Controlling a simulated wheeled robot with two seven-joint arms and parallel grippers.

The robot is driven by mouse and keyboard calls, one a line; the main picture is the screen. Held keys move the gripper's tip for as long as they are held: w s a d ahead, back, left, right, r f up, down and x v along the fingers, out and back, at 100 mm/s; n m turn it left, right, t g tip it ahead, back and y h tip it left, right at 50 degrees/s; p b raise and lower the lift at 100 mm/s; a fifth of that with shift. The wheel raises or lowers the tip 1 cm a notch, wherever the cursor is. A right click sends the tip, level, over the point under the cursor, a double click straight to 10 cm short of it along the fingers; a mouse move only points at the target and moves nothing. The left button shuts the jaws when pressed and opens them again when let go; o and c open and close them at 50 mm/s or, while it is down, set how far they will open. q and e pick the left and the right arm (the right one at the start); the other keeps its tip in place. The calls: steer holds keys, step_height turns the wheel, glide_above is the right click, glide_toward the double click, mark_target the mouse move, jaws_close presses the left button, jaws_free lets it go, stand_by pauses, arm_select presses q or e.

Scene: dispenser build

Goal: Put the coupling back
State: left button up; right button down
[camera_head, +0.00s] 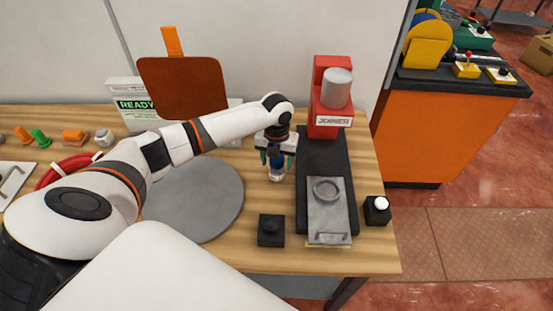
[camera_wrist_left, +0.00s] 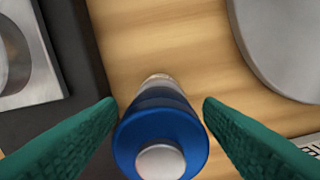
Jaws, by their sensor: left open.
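A blue and silver cylindrical piece (camera_head: 277,175), which looks like the coupling, is upright on the wooden table, left of the joiner's black base. In the left wrist view its round blue top (camera_wrist_left: 160,130) with a silver centre faces the camera. My left gripper (camera_head: 276,158) is directly over it, pointing down. Its green fingers are open, one on each side of the piece, with a visible gap to each. The red joiner (camera_head: 331,100) stands at the back right; a grey plate with a round ring (camera_head: 327,215) lies on its base. My right gripper is not in view.
A grey round disc (camera_head: 205,205) lies left of the piece, partly under my left arm. A black block (camera_head: 271,231) and a white-topped button box (camera_head: 376,210) are near the front. A READY sign box (camera_head: 130,105) and an orange-brown panel (camera_head: 183,88) stand at the back.

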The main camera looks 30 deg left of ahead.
arm_select(q)
step_height(320, 180, up, 12)
steer(key=b, duration=0.1)
steer(key=shift+r, duration=0.2)
steer(key=shift+s+f, duration=0.1)
stand_by(0.6)
